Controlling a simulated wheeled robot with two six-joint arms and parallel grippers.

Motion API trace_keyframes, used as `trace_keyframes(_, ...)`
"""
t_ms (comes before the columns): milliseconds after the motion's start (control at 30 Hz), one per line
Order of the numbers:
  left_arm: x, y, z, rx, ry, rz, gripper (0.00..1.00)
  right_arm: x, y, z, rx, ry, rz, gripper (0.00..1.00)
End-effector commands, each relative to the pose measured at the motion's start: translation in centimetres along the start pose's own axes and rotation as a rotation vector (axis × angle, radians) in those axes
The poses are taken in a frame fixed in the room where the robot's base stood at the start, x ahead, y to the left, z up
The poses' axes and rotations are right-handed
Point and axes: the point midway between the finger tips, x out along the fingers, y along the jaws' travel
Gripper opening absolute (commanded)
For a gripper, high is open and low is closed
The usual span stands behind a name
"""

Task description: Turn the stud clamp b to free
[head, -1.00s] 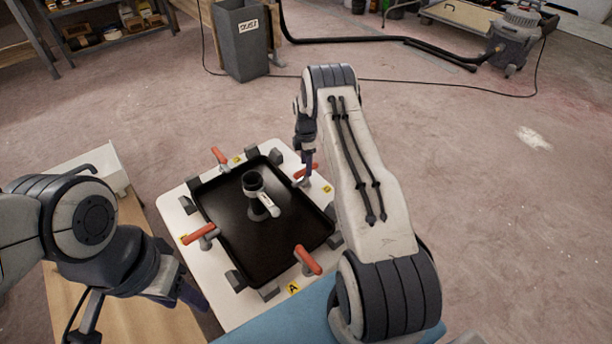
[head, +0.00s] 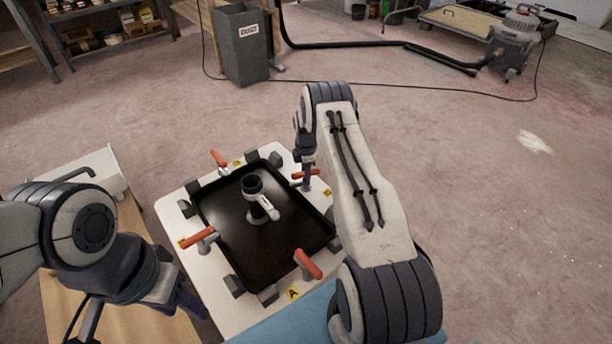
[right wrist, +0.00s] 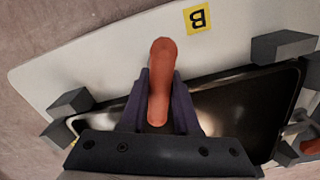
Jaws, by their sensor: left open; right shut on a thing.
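Stud clamp b is an orange-handled clamp at the right edge of the white board, beside the yellow B label (head: 327,192). In the head view its handle (head: 298,175) is partly hidden by my right gripper (head: 307,182). In the right wrist view, the orange handle (right wrist: 161,55) stands between the dark fingers of my right gripper (right wrist: 161,85), which are shut on it. The handle points toward the B label (right wrist: 197,18). My left gripper (head: 192,303) is open and empty, left of the board's front left edge.
A black tray (head: 225,235) lies on the white board (head: 180,220), ringed by dark blocks. Other orange-handled clamps stand at the left (head: 196,237), front (head: 308,264) and back (head: 219,158). A grey and white fitting (head: 254,190) stands inside the tray.

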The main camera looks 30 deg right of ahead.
Motion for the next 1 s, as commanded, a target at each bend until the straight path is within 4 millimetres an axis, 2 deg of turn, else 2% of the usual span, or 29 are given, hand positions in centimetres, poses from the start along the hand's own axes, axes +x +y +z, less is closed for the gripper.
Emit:
trace_keyframes(267, -0.05, 0.00, 0.00, 0.000, 0.000, 0.000, 0.50, -0.03, 0.00, -0.01, 0.027, 0.000, 0.000, 0.00)
trace_keyframes(467, -0.16, 0.01, -0.01, 0.000, 0.000, 0.000, 0.50, -0.02, 0.01, 0.01, 0.120, -0.001, -0.001, 0.00)
trace_keyframes(1000, -0.55, 0.04, -0.03, 0.000, 0.000, 0.000, 0.50, 0.00, 0.00, 0.03, 0.603, -0.001, 0.000, 0.00)
